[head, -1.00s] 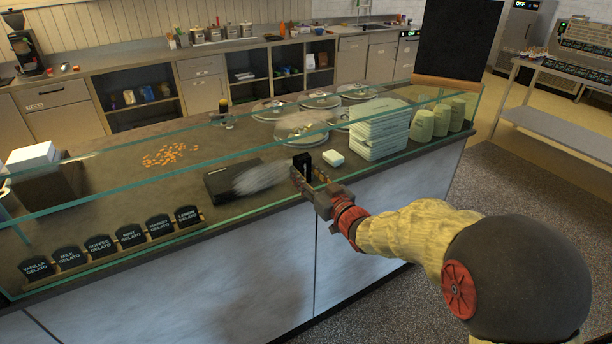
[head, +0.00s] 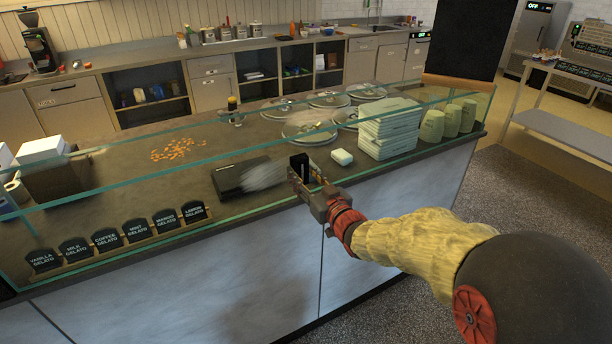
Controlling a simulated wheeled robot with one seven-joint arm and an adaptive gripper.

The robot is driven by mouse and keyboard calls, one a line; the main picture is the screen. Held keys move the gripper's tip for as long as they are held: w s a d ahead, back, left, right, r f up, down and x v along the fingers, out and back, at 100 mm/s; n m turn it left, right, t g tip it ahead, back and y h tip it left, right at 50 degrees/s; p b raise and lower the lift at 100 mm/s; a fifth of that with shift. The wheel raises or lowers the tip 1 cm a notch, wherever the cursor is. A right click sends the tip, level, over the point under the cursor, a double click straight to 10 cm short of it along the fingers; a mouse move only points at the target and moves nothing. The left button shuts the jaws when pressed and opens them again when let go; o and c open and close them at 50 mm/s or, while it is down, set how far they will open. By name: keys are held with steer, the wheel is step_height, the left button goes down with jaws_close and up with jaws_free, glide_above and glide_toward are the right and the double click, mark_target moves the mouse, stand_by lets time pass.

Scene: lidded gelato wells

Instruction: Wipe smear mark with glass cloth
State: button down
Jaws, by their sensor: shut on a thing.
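A whitish, cloudy smear mark (head: 264,174) shows on the clear glass front of the counter, with a dark flat box behind its left part. My gripper (head: 302,168) is at the right edge of the smear. It is shut on a small dark piece at its fingertips, which I take to be the glass cloth; its shape is hard to make out. I cannot tell whether the cloth touches the glass.
Gelato signs (head: 120,236) line the lower left. Grey floor lies to the right.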

mark_target(252, 183)
steer(key=shift+s+a, duration=0.1)
steer(key=shift+a, duration=0.1)
steer(key=a, duration=0.1)
steer(key=s+a+b, duration=0.1)
steer(key=shift+s+a, duration=0.3)
stand_by(0.4)
steer(key=shift+s+a, duration=0.45)
steer(key=shift+a, duration=0.25)
steer(key=shift+s+a, duration=0.45)
steer(key=shift+a, duration=0.25)
steer(key=shift+a, duration=0.1)
steer(key=shift+s+a, duration=0.45)
steer(key=shift+a, duration=0.25)
steer(key=shift+s+a, duration=0.45)
steer(key=shift+a, duration=0.25)
steer(key=shift+s+a, duration=0.45)
steer(key=shift+a, duration=0.3)
steer(key=shift+s+a, duration=0.45)
steer(key=shift+a, duration=0.25)
